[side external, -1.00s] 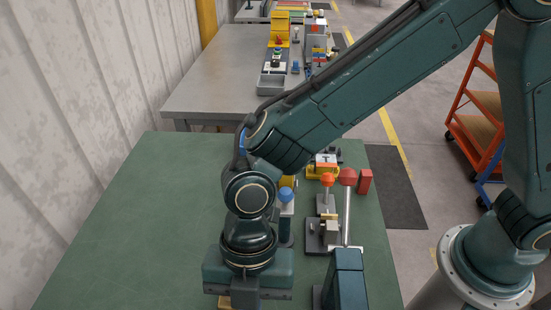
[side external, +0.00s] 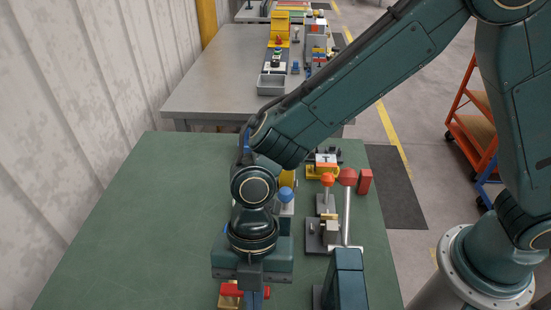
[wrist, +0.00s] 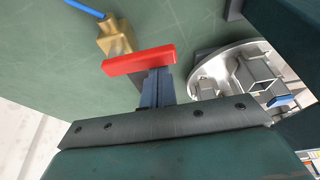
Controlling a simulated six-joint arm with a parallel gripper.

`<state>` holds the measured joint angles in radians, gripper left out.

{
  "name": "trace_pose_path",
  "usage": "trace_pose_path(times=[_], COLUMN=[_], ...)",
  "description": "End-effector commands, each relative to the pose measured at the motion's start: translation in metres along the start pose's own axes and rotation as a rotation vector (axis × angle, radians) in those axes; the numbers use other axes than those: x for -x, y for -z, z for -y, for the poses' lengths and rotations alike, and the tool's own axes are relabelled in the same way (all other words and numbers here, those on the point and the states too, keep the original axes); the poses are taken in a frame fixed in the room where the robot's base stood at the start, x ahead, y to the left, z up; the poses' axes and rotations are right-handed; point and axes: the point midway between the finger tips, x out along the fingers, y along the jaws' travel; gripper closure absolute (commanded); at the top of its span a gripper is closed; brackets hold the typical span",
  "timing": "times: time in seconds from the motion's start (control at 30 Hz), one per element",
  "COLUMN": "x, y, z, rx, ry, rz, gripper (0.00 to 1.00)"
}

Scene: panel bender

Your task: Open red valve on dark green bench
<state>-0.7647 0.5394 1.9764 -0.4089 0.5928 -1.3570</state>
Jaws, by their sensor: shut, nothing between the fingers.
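The red valve handle (side external: 232,291) shows low in the side view, beside my gripper on the dark green bench (side external: 110,245). In the wrist view the handle (wrist: 140,60) is a red bar lying across the picture. The brass valve body (wrist: 116,38) sits at its upper left, with a blue hose or rod (wrist: 84,8) running from it. My gripper (wrist: 158,82) is shut and empty. Its fingertips meet the bar's lower edge near its right end in the wrist view; I cannot tell whether they touch. In the side view my gripper (side external: 254,298) partly hides the handle.
A blue knob (side external: 286,194), an orange knob (side external: 328,180) and a red-topped lever (side external: 347,178) stand behind my gripper to the right. A dark green block (side external: 346,280) is close on the right. The bench's left side is clear.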

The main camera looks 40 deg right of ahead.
Motion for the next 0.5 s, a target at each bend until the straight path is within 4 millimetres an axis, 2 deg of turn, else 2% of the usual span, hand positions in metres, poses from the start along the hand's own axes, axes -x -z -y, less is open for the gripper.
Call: trace_pose_path(times=[0.5], x=[0.0009], y=[-0.0026], z=[0.0007], rx=[0.051], ry=[0.018], rz=[0.0], gripper=[1.0])
